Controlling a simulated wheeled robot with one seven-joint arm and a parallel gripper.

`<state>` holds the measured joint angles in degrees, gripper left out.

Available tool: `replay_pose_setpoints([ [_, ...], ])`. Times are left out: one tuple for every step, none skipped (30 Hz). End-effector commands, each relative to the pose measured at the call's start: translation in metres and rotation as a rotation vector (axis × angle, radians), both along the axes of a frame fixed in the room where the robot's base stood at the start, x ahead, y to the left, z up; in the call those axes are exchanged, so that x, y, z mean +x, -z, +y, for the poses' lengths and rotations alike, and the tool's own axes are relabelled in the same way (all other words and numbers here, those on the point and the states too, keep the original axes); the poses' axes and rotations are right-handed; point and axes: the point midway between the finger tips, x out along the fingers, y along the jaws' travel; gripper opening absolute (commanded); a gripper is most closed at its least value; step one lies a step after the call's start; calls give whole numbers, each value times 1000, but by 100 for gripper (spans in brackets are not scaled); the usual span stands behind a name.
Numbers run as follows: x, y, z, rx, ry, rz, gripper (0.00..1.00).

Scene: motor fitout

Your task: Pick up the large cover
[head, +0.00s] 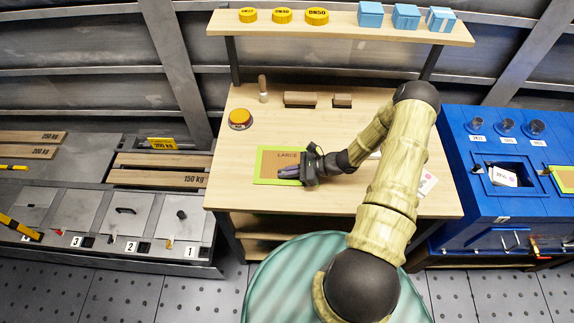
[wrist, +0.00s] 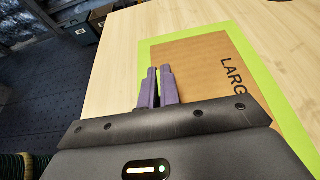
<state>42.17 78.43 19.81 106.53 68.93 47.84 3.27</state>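A flat brown rectangle with a lime-green border (head: 265,168), marked LARGE, lies on the wooden workbench (head: 240,200). It also shows in the wrist view (wrist: 200,65). I cannot tell whether it is the large cover or only a marked mat. No other thing that is clearly a large cover is in view. My gripper (head: 284,172) is low over the right part of this rectangle. The gripper and forearm hide part of the rectangle's right side.
Wooden blocks (head: 300,99), an upright peg (head: 263,90) and an orange button (head: 240,118) stand farther back. A shelf (head: 345,33) above holds yellow discs and blue boxes. A blue machine (head: 455,150) stands right, a grey lidded cabinet (head: 127,212) left. The bench's left front is clear.

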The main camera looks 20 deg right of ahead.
Motion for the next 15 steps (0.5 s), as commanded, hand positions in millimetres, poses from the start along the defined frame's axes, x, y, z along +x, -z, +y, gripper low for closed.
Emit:
replay_pose_setpoints([
  [0,0,0,0,0,0,0],
  [0,0,0,0,0,0,0],
  [0,0,0,0,0,0,0],
  [0,0,0,0,0,0,0],
  [0,0,0,0,0,0,0],
  [0,0,0,0,0,0,0],
  [0,0,0,0,0,0,0],
  [0,0,0,0,0,0,0],
  [0,0,0,0,0,0,0],
  [0,-1,0,0,0,0,0],
  [0,-2,0,0,0,-1,0],
  [0,-3,0,0,0,-1,0],
  [0,-5,0,0,0,0,0],
  [0,-7,0,0,0,0,0],
  [0,-10,0,0,0,0,0],
])
